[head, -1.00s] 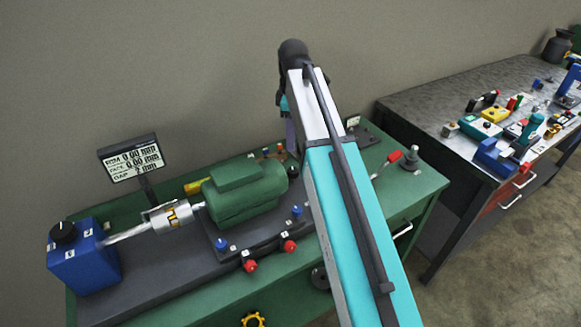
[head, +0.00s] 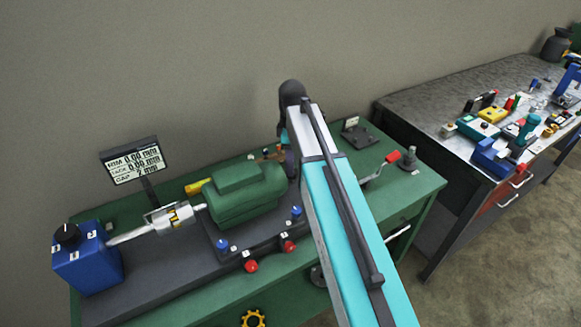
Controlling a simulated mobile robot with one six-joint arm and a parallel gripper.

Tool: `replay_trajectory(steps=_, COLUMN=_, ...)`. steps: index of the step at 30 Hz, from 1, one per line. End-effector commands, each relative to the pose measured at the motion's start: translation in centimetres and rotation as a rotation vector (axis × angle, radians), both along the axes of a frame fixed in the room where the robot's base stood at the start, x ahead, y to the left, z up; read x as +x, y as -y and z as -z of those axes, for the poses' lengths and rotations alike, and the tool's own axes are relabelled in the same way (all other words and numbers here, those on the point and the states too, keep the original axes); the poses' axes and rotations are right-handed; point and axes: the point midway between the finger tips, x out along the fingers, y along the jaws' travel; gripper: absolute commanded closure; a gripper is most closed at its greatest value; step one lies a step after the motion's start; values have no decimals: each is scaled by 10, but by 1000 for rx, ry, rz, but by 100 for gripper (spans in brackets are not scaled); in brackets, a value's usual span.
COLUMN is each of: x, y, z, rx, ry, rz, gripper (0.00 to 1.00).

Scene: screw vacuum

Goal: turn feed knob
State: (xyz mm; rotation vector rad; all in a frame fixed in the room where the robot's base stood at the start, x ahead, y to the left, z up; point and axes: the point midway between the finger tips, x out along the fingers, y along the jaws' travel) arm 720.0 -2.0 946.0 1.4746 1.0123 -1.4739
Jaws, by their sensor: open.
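No knob carries a readable feed label. A yellow toothed handwheel (head: 252,318) shows at the bottom edge, low on the bench front. Red knobs (head: 251,266) and blue knobs (head: 222,244) line the dark base by the green motor (head: 242,195). My arm reaches over the bench right of the motor. My gripper is hidden behind the arm, so its relation to any knob cannot be told.
A display panel (head: 132,163) stands behind the coupling (head: 174,217). A red-handled crank (head: 391,158) lies right of my arm on the green bench (head: 420,187). A grey table (head: 425,108) with several tools stands at the right. A plain wall is behind.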

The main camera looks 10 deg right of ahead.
Motion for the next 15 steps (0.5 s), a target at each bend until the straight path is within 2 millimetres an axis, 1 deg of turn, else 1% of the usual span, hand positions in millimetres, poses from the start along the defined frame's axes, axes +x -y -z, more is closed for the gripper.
replay_trajectory(steps=7, x=-1, y=-1, z=23, rx=0, ry=-2, rz=-1, gripper=51)
replay_trajectory(steps=15, x=0, y=-1, z=33, rx=0, ry=0, rz=-1, gripper=51)
